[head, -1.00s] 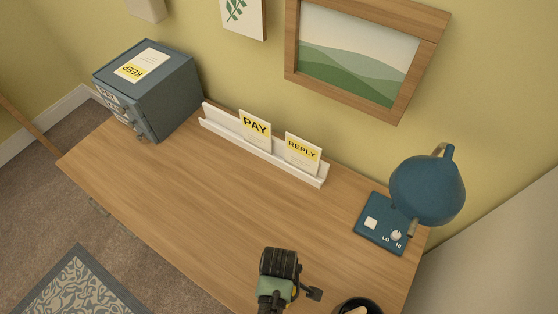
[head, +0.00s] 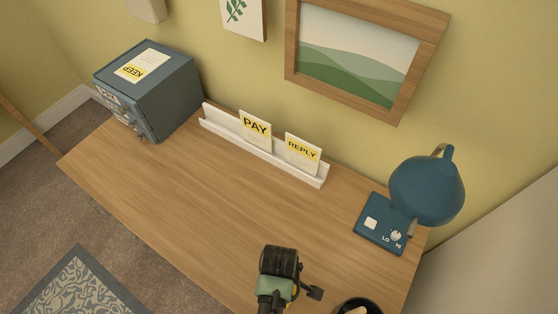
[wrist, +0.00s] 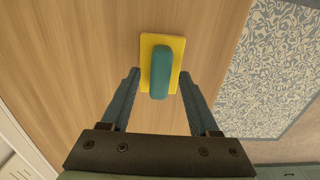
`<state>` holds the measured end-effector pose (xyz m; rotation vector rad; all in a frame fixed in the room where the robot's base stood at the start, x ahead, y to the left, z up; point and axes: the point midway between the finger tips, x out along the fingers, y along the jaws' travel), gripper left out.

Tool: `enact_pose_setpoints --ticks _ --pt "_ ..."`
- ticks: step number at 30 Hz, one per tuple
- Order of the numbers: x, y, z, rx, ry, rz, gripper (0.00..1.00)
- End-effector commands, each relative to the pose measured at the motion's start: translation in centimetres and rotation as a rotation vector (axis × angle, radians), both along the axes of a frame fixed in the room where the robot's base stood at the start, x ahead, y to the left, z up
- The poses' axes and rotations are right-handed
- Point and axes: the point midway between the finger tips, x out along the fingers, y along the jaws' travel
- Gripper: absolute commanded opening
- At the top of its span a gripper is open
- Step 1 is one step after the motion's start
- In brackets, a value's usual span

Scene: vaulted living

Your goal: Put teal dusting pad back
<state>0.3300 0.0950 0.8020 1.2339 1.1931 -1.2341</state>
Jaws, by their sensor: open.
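The teal dusting pad (wrist: 160,72) shows in the wrist view as a yellow base with a raised teal handle, lying on the wooden desk near its edge. My gripper (wrist: 160,76) is open, with its two blue-grey fingers on either side of the handle. Gaps show between each finger and the handle, so nothing is held. The fingertips overlap the picture height of the pad; I cannot tell how far above the desk they are. In the head view my arm covers this part of the desk, and the pad cannot be made out clearly.
The desk (head: 190,205) is clear in its middle. A white rack (head: 262,153) with PAY and REPLY cards stands at the back. A blue-grey cabinet (head: 170,95) is at the left, a blue lamp (head: 427,190) at the right. A dark cup (head: 375,304) is near my arm.

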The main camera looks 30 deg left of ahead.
Motion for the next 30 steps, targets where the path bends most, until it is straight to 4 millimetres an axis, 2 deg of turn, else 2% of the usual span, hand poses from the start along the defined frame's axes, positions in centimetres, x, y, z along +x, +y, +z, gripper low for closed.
enact_pose_setpoints --ticks 9,13,18,26,28,30 --pt "0.1 0.0 6.9 0.002 -0.004 -0.001 0.62" --pt "0.1 0.0 9.0 0.002 -0.003 -0.001 0.62" --pt "0.0 0.0 10.5 0.001 -0.001 -0.001 0.62" --pt "0.0 0.0 10.7 0.0 0.0 -0.001 0.62" --pt "0.6 0.2 11.1 0.008 -0.019 -0.012 0.62" --pt "2.4 0.6 12.2 0.033 -0.079 -0.052 0.62"
